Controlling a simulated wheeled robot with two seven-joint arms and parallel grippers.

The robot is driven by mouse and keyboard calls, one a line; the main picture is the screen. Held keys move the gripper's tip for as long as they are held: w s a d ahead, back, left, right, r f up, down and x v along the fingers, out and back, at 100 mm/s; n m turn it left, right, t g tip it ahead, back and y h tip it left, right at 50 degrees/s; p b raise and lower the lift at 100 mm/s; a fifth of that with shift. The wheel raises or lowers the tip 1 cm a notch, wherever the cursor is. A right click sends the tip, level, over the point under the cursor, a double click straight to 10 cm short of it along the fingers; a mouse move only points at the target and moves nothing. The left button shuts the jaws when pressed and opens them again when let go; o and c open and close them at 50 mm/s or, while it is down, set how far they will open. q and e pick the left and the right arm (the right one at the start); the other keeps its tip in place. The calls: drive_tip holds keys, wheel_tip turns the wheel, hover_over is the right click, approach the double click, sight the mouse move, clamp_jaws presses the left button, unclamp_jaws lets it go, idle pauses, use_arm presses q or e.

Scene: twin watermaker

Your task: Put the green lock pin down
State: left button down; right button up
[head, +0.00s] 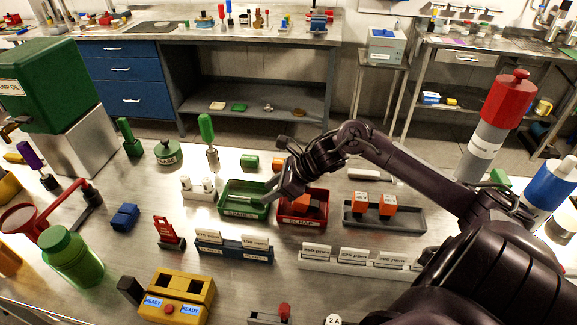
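My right gripper (273,190) reaches in from the right, its fingers over the right side of the green tray labelled SPARES (233,212). The fingers are small and partly hidden by the wrist, so I cannot tell whether they are open or shut, or whether they hold anything. I cannot surely pick out the green lock pin. A green-handled upright piece (207,130) stands behind the tray, and another green-handled piece (126,130) stands farther left. My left gripper is not in view.
A red SCRAP tray (310,223) adjoins the green one on the right. A grey tray (410,218) holds orange blocks. White label racks (350,264), a yellow READY box (178,295) and a green jar (75,262) stand in front. Bare bench shows at the back left.

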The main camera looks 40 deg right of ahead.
drive_tip(key=shift+p+v, duration=3.2)
drive_tip(key=shift+v, duration=1.05)
